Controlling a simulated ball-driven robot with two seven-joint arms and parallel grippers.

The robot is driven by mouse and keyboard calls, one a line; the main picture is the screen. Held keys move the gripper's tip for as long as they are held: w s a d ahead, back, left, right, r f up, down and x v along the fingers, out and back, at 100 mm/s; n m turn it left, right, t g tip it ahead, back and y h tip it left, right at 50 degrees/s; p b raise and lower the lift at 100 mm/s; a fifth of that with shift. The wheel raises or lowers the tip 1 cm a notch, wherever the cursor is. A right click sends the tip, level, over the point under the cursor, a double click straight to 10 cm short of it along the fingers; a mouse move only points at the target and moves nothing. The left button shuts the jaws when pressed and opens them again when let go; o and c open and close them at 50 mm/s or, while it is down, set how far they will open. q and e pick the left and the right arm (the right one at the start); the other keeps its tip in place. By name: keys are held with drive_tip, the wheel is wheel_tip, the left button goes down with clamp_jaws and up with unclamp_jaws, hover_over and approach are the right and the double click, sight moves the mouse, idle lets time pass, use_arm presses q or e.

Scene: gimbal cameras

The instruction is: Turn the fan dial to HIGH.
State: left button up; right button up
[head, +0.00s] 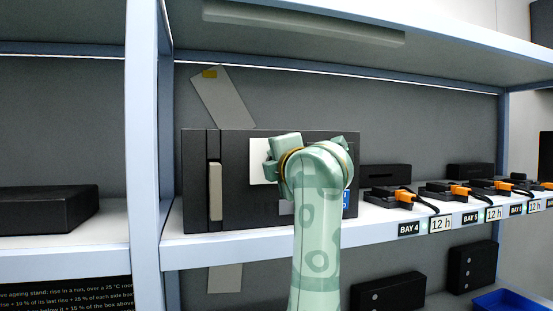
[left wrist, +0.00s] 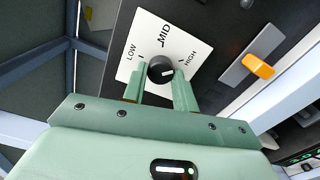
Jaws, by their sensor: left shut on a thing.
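The fan dial (left wrist: 160,69) is a round black knob on a white plate (left wrist: 140,28) marked LOW, MID and HIGH. A short white mark shows on the knob's right side in the left wrist view, on the HIGH side; I cannot tell if it lines up exactly with the HIGH tick. My left gripper (left wrist: 159,82) is shut on the knob, one finger on each side. In the head view the white plate (head: 260,166) shows on the front of a black box (head: 234,160), while my green left wrist hides the knob and fingertips. My right gripper is not in view.
The box stands on a shelf (head: 205,248) beside a pale upright post (head: 146,150). A light handle (head: 215,190) is on its left front. Black devices with orange parts (head: 405,196) line the shelf to the right. An orange-tipped part (left wrist: 258,66) sits right of the plate.

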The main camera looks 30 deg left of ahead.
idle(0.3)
use_arm(q)
drive_tip(key=o, duration=1)
drive_tip(key=shift+c, duration=0.2)
drive_tip(key=shift+w+d, duration=0.1)
drive_tip(key=b+v, duration=0.3)
drive_tip(key=v, duration=1.3)
drive_tip(key=shift+s, duration=0.2)
drive_tip(key=shift+d, duration=0.1)
